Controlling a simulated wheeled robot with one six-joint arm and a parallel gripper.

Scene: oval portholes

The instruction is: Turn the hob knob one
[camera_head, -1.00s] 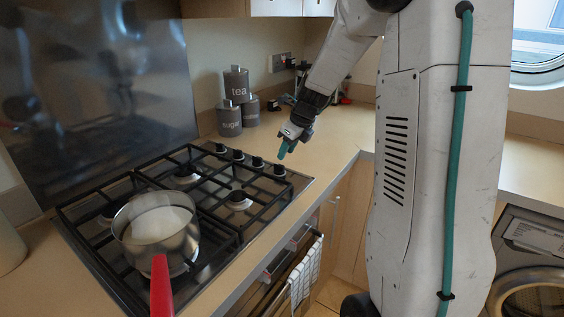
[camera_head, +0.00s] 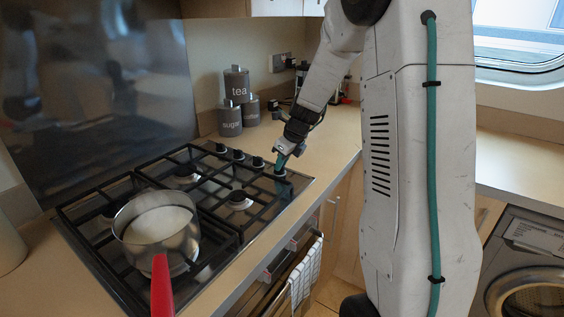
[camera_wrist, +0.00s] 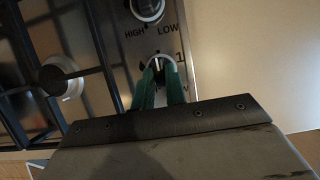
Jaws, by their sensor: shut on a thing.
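The hob knob at the near right end of the knob row (camera_head: 280,173) is partly covered by my gripper (camera_head: 281,163) in the head view. In the wrist view its pale top (camera_wrist: 157,63) shows between the teal fingertips of my gripper (camera_wrist: 159,74), beside a printed "1" on the steel panel. My gripper points down, with one finger on each side of the knob, and is shut on it. The fingers and wrist hide much of the knob, so its turn angle cannot be told.
Another knob (camera_wrist: 148,8) sits close by, marked HIGH and LOW. Black pan grates (camera_head: 215,205) lie left of the knobs. A pot (camera_head: 157,235) of white contents with a red handle stands on the hob. Canisters (camera_head: 230,120) stand behind. The worktop right of the knobs is clear.

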